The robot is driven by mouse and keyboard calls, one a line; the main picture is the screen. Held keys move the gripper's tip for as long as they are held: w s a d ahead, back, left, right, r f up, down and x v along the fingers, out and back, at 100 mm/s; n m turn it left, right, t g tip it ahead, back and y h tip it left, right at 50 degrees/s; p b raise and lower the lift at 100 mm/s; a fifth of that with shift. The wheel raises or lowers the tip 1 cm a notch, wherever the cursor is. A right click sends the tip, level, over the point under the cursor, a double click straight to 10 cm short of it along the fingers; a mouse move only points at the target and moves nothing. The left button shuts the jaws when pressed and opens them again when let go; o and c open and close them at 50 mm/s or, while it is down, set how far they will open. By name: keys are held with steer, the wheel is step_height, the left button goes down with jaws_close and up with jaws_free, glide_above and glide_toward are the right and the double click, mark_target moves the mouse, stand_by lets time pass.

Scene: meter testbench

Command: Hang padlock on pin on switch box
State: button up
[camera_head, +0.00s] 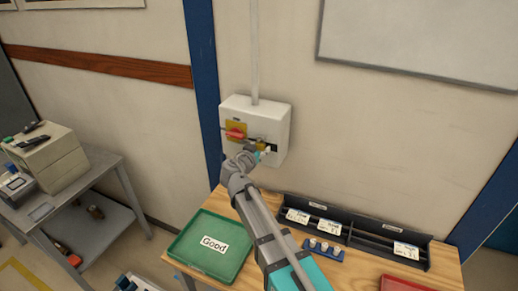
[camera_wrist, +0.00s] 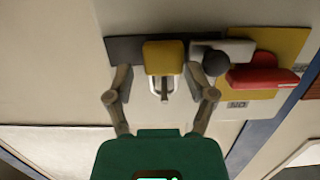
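The white switch box (camera_head: 274,112) is on the wall, with a red handle (camera_head: 236,133) on a yellow plate; the handle also shows at the right of the wrist view (camera_wrist: 262,75). The yellow padlock (camera_wrist: 164,57) with a silver shackle (camera_wrist: 164,88) is in front of a dark strip (camera_wrist: 124,50) on the box. My gripper (camera_wrist: 160,80) has its fingers spread, one on each side of the padlock, with a gap visible at the left. My gripper is close to the box front in the head view (camera_head: 250,158). Whether the shackle is on the pin cannot be told.
A grey side table (camera_head: 98,165) stands at the left. A conduit (camera_head: 254,50) runs above the box.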

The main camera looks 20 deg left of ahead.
steer(key=shift+s+a, duration=0.15)
steer(key=shift+s, duration=0.05)
stand_by(0.6)
steer(key=s, duration=0.8)
steer(key=shift+s+a, duration=0.3)
steer(key=shift+s, duration=0.05)
stand_by(1.0)
stand_by(0.5)
steer(key=w+d+f+g+h, duration=0.1)
steer(key=d+f+g, duration=0.2)
steer(key=d, duration=0.5)
steer(key=w+d+f+m+g+h+b, duration=0.15)
steer(key=d+f, duration=0.25)
steer(key=d, duration=0.5)
steer(key=w+d+f+g+h+p, duration=0.1)
steer(key=d+f+g+h, duration=0.15)
steer(key=d, duration=0.55)
steer(key=s+d+f+n+g+y+b, duration=0.1)
steer(key=s+d+f+g+y, duration=0.2)
steer(key=d, duration=0.6)
steer(key=s+d+f+n+g+y, duration=0.1)
steer(key=s+d+f+g+y, duration=0.2)
steer(key=s+d+f+g, duration=0.2)
steer(key=s+d+g, duration=0.1)
steer(key=s+d, duration=0.2)
steer(key=d, duration=0.2)
steer(key=shift+d+b, duration=0.15)
steer(key=shift+b, duration=0.25)
